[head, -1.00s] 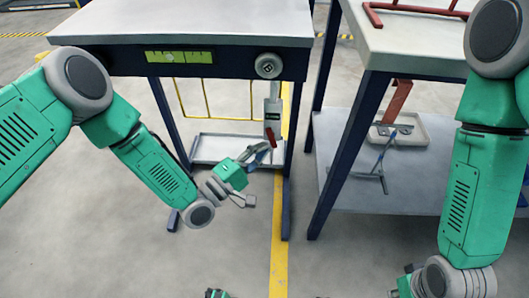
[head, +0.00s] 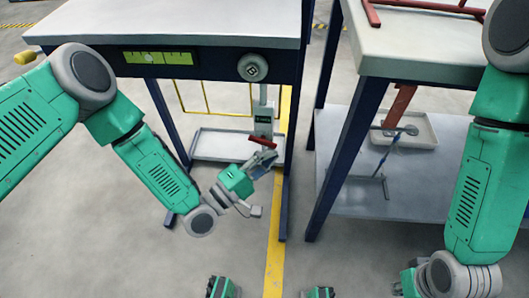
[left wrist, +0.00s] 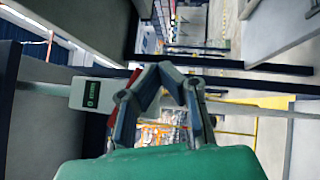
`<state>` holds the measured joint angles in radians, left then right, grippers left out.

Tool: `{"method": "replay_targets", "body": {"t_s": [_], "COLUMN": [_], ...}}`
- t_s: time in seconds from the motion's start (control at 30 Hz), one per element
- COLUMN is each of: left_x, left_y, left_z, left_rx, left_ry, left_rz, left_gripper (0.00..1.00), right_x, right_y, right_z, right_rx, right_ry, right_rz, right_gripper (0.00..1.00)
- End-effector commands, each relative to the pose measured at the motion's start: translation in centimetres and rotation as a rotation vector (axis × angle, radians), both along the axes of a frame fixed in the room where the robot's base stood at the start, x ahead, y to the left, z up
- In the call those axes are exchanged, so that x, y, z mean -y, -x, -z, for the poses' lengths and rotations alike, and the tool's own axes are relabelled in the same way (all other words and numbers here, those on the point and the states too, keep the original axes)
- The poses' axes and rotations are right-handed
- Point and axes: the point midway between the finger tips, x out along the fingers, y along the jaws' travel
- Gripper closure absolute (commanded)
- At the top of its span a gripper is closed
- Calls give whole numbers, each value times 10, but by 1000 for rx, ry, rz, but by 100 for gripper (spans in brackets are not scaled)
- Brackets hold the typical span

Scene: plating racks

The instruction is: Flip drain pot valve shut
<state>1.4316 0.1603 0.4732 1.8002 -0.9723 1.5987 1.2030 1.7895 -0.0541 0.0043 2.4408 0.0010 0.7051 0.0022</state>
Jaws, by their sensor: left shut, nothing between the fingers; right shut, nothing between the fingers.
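The drain valve is a pale upright body (head: 263,122) with a dark label, below a round knob on the near table's front. Its red handle (head: 262,142) lies nearly level across the lower end of the body. My left gripper (head: 268,160) is shut and empty, just below the handle; whether it touches is not clear. In the left wrist view, the shut fingers (left wrist: 168,80) are beside the labelled valve body (left wrist: 92,94), with a red bit of handle (left wrist: 134,76) partly hidden behind them. My right arm shows at right, but its fingers are out of view.
A white tray (head: 215,147) lies low under the left table (head: 170,20). The right table (head: 420,45) has a lower shelf (head: 350,195) with a tray and a stand. Open floor lies in front, crossed by a yellow line (head: 275,235).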

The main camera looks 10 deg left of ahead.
Motion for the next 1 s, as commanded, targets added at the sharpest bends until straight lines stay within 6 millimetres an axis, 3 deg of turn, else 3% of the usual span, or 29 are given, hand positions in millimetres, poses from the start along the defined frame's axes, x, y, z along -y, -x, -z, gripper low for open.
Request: {"method": "replay_targets", "body": {"t_s": [0.3,1.0], "left_x": [4,5], "left_y": [-1,-1], "left_z": [-1,-3], "left_rx": [2,1], "left_ry": [12,28], "left_rz": [-2,-1], "left_gripper": [100,100], "right_x": [0,0], "right_y": [0,0], "right_z": [12,11], "right_rx": [0,0], "right_ry": [-1,0], "right_rz": [-1,-1], "right_gripper": [100,100]}}
